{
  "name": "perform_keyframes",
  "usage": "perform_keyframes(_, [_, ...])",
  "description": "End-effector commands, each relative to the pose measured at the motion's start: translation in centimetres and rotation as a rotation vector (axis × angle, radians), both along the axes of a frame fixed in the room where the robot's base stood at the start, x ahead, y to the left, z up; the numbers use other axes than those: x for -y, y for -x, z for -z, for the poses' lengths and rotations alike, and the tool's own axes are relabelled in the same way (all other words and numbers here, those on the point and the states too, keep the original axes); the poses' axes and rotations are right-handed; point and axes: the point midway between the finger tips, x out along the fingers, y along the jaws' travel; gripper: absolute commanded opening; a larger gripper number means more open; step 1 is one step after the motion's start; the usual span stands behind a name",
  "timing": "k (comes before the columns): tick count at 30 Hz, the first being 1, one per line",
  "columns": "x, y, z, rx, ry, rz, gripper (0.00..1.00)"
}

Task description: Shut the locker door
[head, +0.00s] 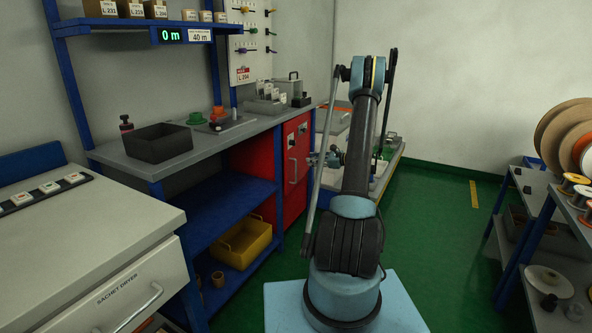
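A red locker (297,155) is built in under the far end of the workbench. Its front has a pale upright handle (293,170) and looks roughly in line with the bench front. I cannot tell whether its door is fully shut or slightly ajar. My arm stands in the middle of the head view and covers the area right of the locker. A small grey and dark part that looks like my gripper (318,158) shows left of the arm, just right of the locker front. Its fingers are too small to read, and I cannot tell whether it touches anything.
The workbench (215,143) holds a dark bin (158,143). A yellow bin (242,243) sits on the blue lower shelf. Green floor (440,230) is clear between arm and rack.

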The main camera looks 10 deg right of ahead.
Motion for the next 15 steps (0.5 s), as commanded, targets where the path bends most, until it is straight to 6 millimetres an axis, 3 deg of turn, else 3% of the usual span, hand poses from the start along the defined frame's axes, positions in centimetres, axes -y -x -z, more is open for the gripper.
perform_keyframes(3, [1.9, -1.0, 2.8, -0.024, -0.095, 0.035, 0.29])
perform_keyframes(9, [4.2, -1.7, 6.6, -0.058, -0.239, 0.075, 0.29])
perform_keyframes(15, [5.4, -1.8, 8.8, -0.077, -0.322, 0.094, 0.29])
